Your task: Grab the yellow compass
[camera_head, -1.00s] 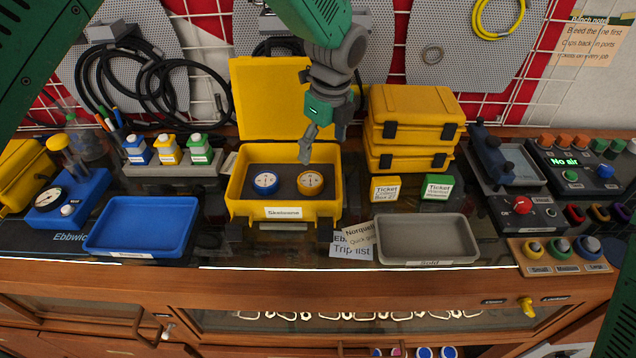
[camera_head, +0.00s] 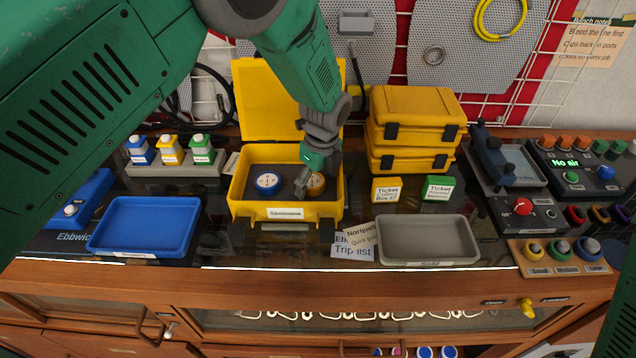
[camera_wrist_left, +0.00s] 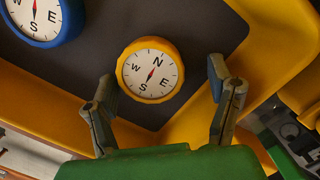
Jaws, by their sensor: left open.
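The yellow compass (camera_wrist_left: 150,70) has a white dial with letters and a red needle; it lies on the dark lining of an open yellow case. In the head view the compass (camera_head: 316,184) is partly hidden by my left gripper (camera_head: 316,185). In the left wrist view my left gripper (camera_wrist_left: 161,92) is open, its fingers on either side of the compass's near edge. A blue compass (camera_head: 267,183) lies to the left in the same case and shows at the corner of the left wrist view (camera_wrist_left: 38,18). My right gripper is not in view.
The yellow case (camera_head: 285,213) has walls around the compasses and its lid (camera_head: 262,95) raised behind. Stacked yellow cases (camera_head: 415,120) stand to the right. A blue tray (camera_head: 142,226) and a grey tray (camera_head: 428,240) flank the case in front.

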